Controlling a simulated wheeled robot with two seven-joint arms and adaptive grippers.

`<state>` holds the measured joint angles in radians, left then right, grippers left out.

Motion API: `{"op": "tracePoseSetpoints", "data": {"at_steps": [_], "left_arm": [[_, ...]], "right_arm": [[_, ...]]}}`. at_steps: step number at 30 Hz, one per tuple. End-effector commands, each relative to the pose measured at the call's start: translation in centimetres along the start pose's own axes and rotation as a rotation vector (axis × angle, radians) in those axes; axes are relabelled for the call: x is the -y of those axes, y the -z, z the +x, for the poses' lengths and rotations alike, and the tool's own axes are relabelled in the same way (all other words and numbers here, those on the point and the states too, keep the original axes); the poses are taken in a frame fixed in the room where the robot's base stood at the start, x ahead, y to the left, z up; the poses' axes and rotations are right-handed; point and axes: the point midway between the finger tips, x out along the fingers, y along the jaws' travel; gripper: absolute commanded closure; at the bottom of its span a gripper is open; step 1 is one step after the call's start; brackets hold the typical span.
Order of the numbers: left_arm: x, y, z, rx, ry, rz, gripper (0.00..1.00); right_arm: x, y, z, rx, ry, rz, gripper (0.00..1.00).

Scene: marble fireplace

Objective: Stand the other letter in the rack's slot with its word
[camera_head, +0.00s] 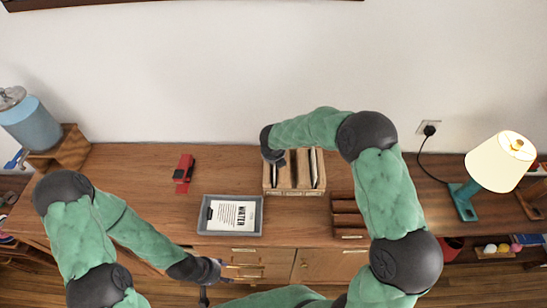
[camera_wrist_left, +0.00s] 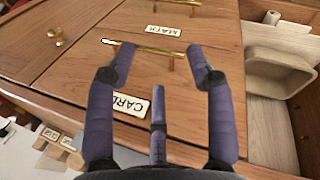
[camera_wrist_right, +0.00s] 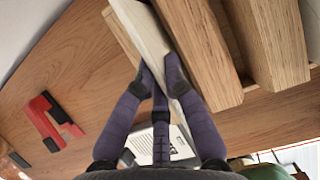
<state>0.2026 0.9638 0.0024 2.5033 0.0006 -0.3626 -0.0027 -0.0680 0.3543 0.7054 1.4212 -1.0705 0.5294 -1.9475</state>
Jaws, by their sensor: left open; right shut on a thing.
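The wooden rack (camera_head: 292,192) stands on the cabinet top, with small labels along its front that are too small to read. A white letter (camera_head: 313,165) stands in its right part. My right gripper (camera_head: 273,156) is at the rack's left side, shut on a pale letter (camera_wrist_right: 147,34). In the right wrist view, this letter stands on edge between rack boards (camera_wrist_right: 195,50); its word is hidden. My left gripper (camera_wrist_left: 163,62) is open and empty in front of the cabinet's drawers; it also shows in the head view (camera_head: 210,270).
A brown stepped holder (camera_head: 347,219) stands right of the rack, beside my right arm. A red-and-black object (camera_head: 184,172) lies left. A lamp (camera_head: 500,160) stands far right. Drawer handles (camera_wrist_left: 150,50) are near my left gripper.

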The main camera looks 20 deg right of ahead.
Motion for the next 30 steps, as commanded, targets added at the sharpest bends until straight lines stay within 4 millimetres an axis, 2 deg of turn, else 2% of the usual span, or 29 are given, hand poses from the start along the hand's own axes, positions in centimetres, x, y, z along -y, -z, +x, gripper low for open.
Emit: {"op": "tracePoseSetpoints", "data": {"at_steps": [14,15,18,30], "left_arm": [[0.14,0.02,0.38,0.0,0.0,0.0,0.46],[0.14,0.02,0.38,0.0,0.0,0.0,0.46],[0.14,0.01,0.38,0.0,0.0,0.0,0.46],[0.05,0.0,0.15,0.0,0.0,0.0,0.46]], "right_arm": [[0.0,0.23,0.57,0.0,0.0,0.0,1.0],[0.0,0.23,0.56,0.0,0.0,0.0,0.85],[0.0,0.24,0.56,0.0,0.0,0.0,0.61],[-0.01,0.15,0.33,0.0,0.0,0.0,0.61]]}}
